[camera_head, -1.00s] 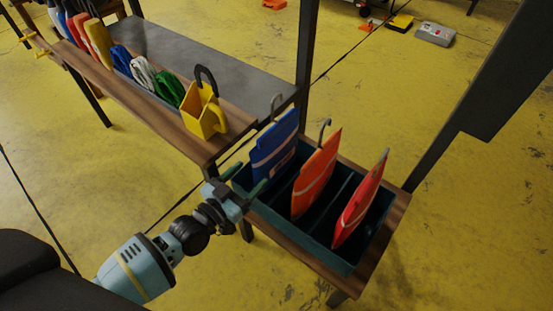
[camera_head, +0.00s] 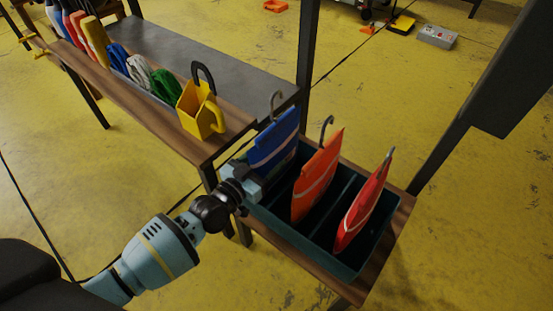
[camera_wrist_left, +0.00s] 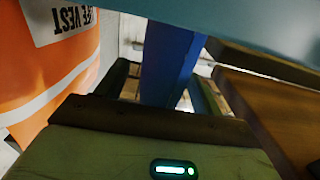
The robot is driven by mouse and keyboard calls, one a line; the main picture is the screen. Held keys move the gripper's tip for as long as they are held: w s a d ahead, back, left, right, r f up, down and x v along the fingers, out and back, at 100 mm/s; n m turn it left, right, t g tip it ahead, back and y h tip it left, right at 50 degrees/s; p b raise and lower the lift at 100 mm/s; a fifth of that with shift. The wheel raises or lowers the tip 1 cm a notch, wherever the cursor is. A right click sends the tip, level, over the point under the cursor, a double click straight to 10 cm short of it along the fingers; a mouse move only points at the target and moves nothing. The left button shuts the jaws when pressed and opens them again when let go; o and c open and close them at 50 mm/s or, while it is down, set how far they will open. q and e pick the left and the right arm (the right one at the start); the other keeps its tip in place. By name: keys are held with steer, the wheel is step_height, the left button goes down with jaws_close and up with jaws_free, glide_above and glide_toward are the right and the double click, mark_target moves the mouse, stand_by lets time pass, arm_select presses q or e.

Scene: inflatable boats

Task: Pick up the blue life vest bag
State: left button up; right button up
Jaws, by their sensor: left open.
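The blue life vest bag (camera_head: 273,142) stands upright with a grey hook on top, in the left slot of a dark teal bin. My left gripper (camera_head: 254,181) is open at the bin's near left corner, just beside the bag's lower part; its fingertips are partly hidden in the head view. In the left wrist view the blue bag (camera_wrist_left: 165,62) is a narrow upright strip straight ahead, seen nearly edge-on. I cannot tell whether the fingers touch it. My right gripper is not in view.
An orange bag (camera_head: 317,176) and a red bag (camera_head: 362,205) stand in the bin (camera_head: 290,231) to the right; the orange one (camera_wrist_left: 50,60) is close in the left wrist view. A wooden shelf with a yellow holder (camera_head: 199,112) and rope coils lies to the left.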

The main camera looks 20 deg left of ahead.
arm_select(q)
steer(key=c, duration=1.3)
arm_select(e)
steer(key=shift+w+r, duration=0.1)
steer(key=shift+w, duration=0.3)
arm_select(q)
steer(key=shift+r, duration=0.1)
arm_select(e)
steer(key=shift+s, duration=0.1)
